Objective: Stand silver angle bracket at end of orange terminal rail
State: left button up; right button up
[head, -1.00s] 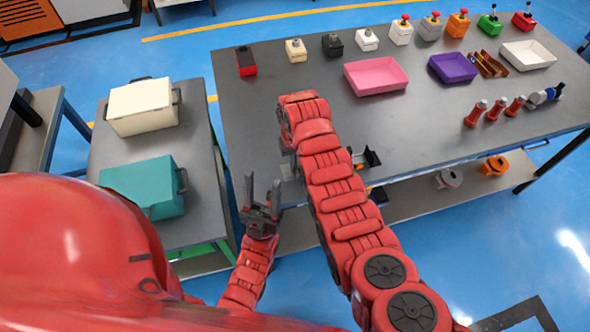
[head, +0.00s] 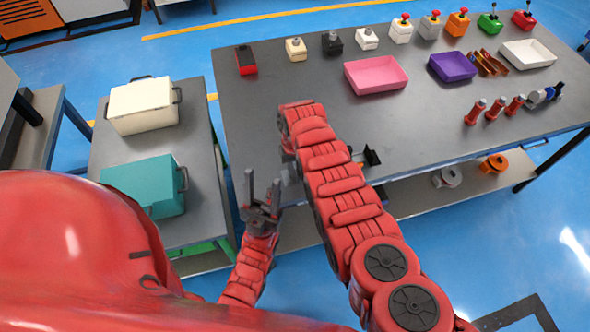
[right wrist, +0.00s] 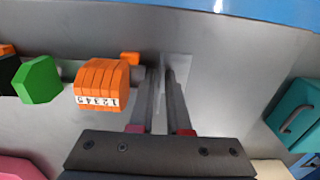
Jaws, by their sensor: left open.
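The orange terminal rail (right wrist: 103,85) shows in the right wrist view as a row of orange blocks with a numbered strip. A small orange piece (right wrist: 130,58) sits beside it, toward my right gripper. My right gripper (right wrist: 163,75) points down at the table just right of the blocks. Its fingers are close together on the silver angle bracket (right wrist: 177,66), whose thin pale plate shows between and past the fingertips. Whether it touches the table is unclear. In the head view my right arm hides most of the rail. My left gripper (head: 262,180) is open and empty at the table's front left.
A green block (right wrist: 38,80) lies left of the orange blocks. Pink (head: 376,76), purple (head: 452,67) and white (head: 528,54) trays stand farther back on the grey table (head: 250,120). Teal (head: 145,185) and cream (head: 142,105) boxes stand on a side table.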

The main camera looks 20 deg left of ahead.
jog(key=shift+r, duration=0.25)
jog(key=shift+w+r, duration=0.1)
jog(key=shift+r, duration=1.2)
notch_tip(320, 180, up, 6)
jog(key=shift+b, duration=1.2)
notch_tip(320, 180, up, 2)
jog(key=shift+r+p, duration=0.1)
jog(key=shift+p, duration=0.75)
jog(key=shift+r+p, duration=0.3)
jog(key=shift+r, duration=0.3)
